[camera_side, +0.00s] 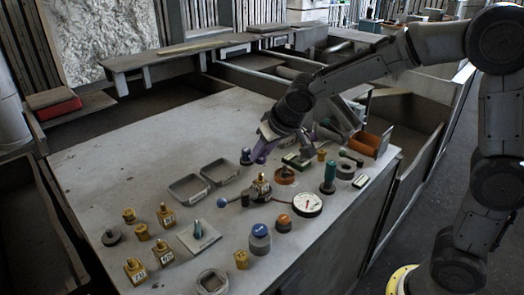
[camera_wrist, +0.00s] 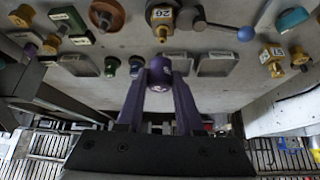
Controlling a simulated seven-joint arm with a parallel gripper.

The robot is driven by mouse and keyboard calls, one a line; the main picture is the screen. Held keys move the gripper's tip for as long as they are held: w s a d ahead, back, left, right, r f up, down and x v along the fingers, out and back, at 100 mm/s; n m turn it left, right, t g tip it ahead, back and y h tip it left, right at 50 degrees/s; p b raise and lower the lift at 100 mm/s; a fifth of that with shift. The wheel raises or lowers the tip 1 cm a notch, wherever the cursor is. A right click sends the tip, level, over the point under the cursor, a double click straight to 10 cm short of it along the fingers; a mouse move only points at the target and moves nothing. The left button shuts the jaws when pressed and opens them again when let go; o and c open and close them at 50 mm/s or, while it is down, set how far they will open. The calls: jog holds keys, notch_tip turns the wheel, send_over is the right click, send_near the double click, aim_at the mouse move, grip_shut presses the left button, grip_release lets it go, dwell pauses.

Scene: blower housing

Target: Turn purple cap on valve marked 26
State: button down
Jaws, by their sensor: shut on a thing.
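My gripper (camera_wrist: 160,68) has purple fingers, shut on a small round purple cap (camera_wrist: 160,82) in the wrist view. In the side view my gripper (camera_side: 261,154) points down over the bench, behind the brass valve. The cap cannot be told apart from the fingers there. The brass valve (camera_wrist: 162,17) at the top of the wrist view bears an upside-down label that seems to read 26. A lever with a blue ball reaches to its right. In the side view this valve (camera_side: 262,184) stands upright, apart from the gripper. Whether the cap is attached to anything is hidden.
A dark blue knob (camera_side: 246,157) stands close left of my fingers. Two shallow grey trays (camera_side: 188,188) lie to the left. A white-faced gauge (camera_side: 307,204) and a blue-topped jar (camera_side: 260,239) stand in front. Several labelled brass valves (camera_side: 135,271) stand front left. The bench's far-left area is clear.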

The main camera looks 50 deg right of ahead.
aim_at(263, 180)
jog(key=shift+d+n+y, duration=0.2)
jog(key=shift+n+y, duration=1)
jog(key=shift+n, duration=1)
jog(key=shift+f, duration=1.5)
jog(key=shift+f, duration=1.45)
jog(key=shift+c, duration=0.3)
grip_release()
jog(key=shift+r, duration=3.75)
